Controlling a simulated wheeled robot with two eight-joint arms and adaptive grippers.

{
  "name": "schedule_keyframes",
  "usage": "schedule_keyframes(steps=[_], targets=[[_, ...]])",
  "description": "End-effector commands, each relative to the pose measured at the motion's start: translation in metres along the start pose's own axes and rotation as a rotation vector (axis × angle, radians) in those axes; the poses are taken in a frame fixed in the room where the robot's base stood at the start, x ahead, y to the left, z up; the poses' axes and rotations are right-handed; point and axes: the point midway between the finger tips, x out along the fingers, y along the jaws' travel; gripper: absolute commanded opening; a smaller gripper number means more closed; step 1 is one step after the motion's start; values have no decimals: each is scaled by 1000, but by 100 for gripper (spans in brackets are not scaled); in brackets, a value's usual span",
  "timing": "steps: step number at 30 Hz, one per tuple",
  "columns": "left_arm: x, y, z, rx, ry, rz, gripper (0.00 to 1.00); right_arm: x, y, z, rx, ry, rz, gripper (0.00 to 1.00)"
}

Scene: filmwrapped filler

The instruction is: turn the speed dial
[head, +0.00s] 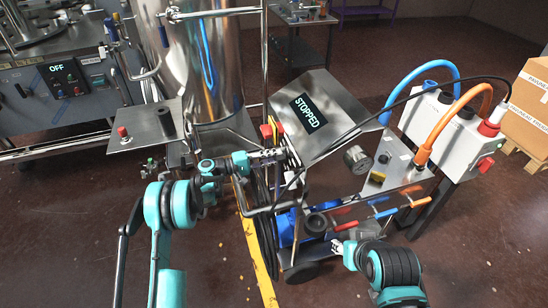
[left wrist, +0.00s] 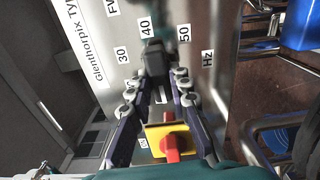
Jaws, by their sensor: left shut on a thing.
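The speed dial (left wrist: 157,62) is a black knob on a metal panel marked 30, 40, 50 and Hz in the left wrist view. My left gripper (left wrist: 155,82) is shut on it, one finger on each side. The dial's pointer is not clear to me. In the head view my left gripper (head: 278,155) meets the side of the control box (head: 335,130), and the dial is hidden there. The box's display (head: 308,113) reads STOPPED. My right gripper (head: 340,248) is low at the right, away from the dial; its fingers are too small to judge.
A red and yellow switch (left wrist: 170,142) sits close beside the dial, between my left fingers' bases. A steel tank (head: 205,65) stands behind left. Blue and orange hoses (head: 434,128) and a white box (head: 452,132) are at the right.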

Motion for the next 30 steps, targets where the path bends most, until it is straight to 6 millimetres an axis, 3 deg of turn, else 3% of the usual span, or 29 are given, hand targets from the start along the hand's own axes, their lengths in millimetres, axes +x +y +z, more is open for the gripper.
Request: schedule_keyframes(steps=[30], targets=[[0, 1, 2, 931, -2, -2, 0, 0, 0, 0, 0, 0, 0, 40]])
